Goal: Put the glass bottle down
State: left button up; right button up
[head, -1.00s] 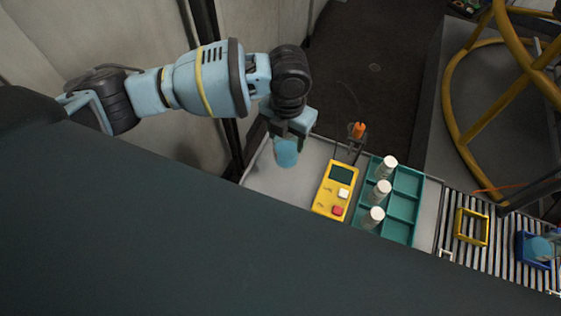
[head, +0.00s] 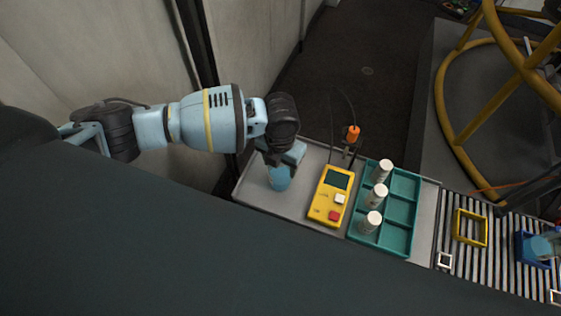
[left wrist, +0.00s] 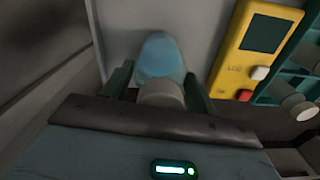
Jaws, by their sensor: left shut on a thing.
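The glass bottle (head: 280,178) is light blue and sits in my left gripper (head: 277,164), over the left part of the grey bench top (head: 312,150). It looks upright, with its lower part showing below the gripper. In the left wrist view the bottle (left wrist: 160,58) lies between the two green fingers of the gripper (left wrist: 158,88), which are shut on it, its pale neck towards the palm. I cannot tell whether its base touches the surface. My right gripper is not in view.
A yellow meter (head: 331,196) stands close right of the bottle. Beyond it is a teal divided tray (head: 400,214) with three white capped bottles. A slatted roller strip (head: 455,250) holds a yellow frame (head: 470,228) and a blue holder (head: 531,249). An orange-handled tool (head: 353,133) stands behind.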

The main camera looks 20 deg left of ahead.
pick_arm(q)
jog(key=shift+f, duration=0.1)
jog(key=o, duration=1.2)
notch_tip(320, 180, up, 12)
jog(key=shift+r+p, duration=0.15)
jog(key=shift+p, duration=0.4)
